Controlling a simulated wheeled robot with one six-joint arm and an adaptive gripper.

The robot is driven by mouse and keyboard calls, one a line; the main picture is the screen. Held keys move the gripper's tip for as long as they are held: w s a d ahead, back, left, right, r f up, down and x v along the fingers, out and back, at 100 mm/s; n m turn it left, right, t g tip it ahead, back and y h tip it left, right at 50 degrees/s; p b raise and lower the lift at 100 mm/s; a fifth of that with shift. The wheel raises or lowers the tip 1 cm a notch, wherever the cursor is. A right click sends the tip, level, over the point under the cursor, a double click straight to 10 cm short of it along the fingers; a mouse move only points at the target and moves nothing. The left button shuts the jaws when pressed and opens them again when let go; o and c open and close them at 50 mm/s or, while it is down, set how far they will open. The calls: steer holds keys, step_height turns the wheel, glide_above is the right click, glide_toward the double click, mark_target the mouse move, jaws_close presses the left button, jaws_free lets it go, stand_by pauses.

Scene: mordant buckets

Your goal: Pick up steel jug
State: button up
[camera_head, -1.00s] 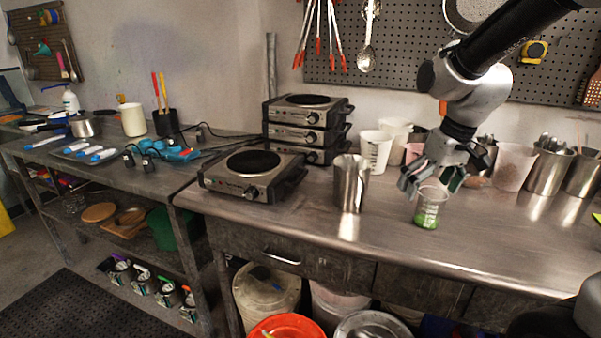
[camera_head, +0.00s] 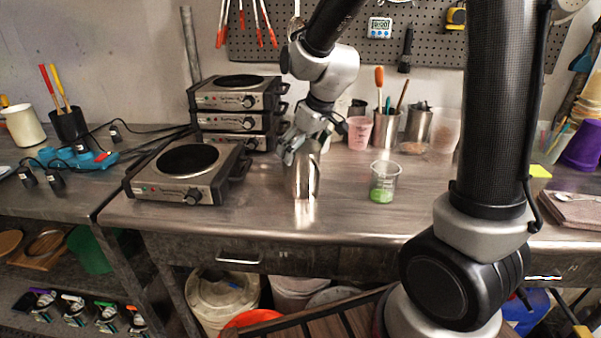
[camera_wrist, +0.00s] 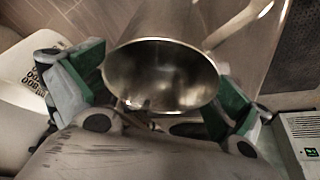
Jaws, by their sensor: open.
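The steel jug (camera_head: 302,178) stands upright on the steel worktop, just right of the hot plates. Its open mouth and shiny wall fill the middle of the wrist view (camera_wrist: 160,75). My gripper (camera_head: 304,148) is over the jug's upper part, and its fingers hide some of the rim. In the wrist view my gripper (camera_wrist: 160,95) is open, with one green-padded finger on each side of the jug. I cannot tell whether the pads touch the wall.
A beaker with green liquid (camera_head: 384,182) stands to the right of the jug. A single hot plate (camera_head: 188,172) is close on the left, with stacked hot plates (camera_head: 240,110) behind it. A pink cup (camera_head: 359,132) and steel containers stand at the back.

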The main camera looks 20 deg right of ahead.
steer(key=x, duration=0.3)
steer(key=shift+s+d+f, duration=0.1)
steer(key=shift+f, duration=0.15)
steer(key=c, duration=1.5)
steer(key=shift+s, duration=0.1)
steer(key=shift+c, duration=0.2)
steer(key=shift+r, duration=0.1)
